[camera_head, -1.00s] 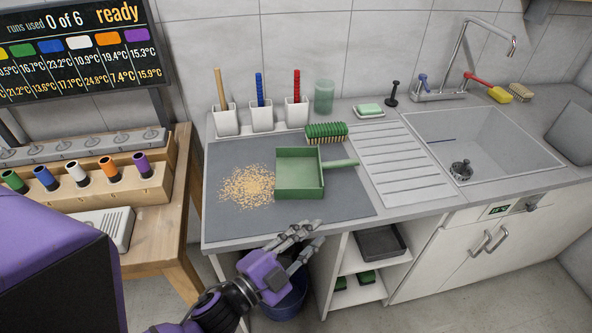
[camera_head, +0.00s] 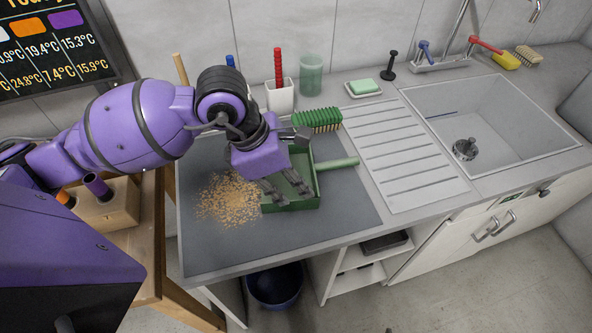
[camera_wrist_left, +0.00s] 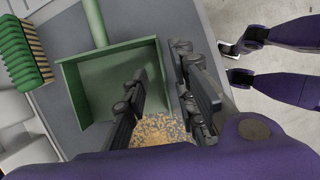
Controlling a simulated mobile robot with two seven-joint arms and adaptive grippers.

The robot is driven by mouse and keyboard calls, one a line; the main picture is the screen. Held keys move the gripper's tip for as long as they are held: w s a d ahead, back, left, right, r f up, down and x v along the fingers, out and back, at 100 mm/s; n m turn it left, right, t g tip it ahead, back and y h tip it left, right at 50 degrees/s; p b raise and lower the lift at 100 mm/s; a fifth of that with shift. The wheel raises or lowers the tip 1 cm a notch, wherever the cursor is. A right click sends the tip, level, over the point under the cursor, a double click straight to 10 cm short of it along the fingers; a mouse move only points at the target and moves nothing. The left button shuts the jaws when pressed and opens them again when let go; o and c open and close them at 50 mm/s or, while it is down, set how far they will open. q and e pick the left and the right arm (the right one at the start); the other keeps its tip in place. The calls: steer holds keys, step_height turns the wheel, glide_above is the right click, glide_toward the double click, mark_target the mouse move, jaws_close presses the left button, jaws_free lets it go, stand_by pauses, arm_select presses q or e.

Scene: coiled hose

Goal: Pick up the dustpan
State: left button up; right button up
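The green dustpan (camera_head: 296,206) lies on the grey mat, beside the crumbs (camera_head: 228,199). Its pale green handle (camera_head: 338,164) points right in the head view. My left gripper (camera_head: 288,190) is over the pan from above, fingers pointing down and apart, partly hiding the pan. In the left wrist view, the dustpan (camera_wrist_left: 105,78) is under the open left gripper (camera_wrist_left: 160,72). One finger is over the pan's inside and the other by its side wall; I cannot tell whether they touch it. The handle shows bare at the top (camera_wrist_left: 95,22).
A green scrub brush (camera_head: 318,120) lies behind the pan. A white cup with a red-handled tool (camera_head: 280,96), a green tumbler (camera_head: 311,75) and a soap dish (camera_head: 363,89) stand along the wall. The drainboard (camera_head: 400,150) and sink are to the right. The mat's front is clear.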

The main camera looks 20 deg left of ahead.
mark_target(304, 200)
arm_select(q)
steer(key=x, duration=0.6)
steer(key=shift+w+d+p, duration=0.1)
steer(key=shift+d+p, duration=0.2)
jaws_close()
steer(key=shift+r, duration=0.1)
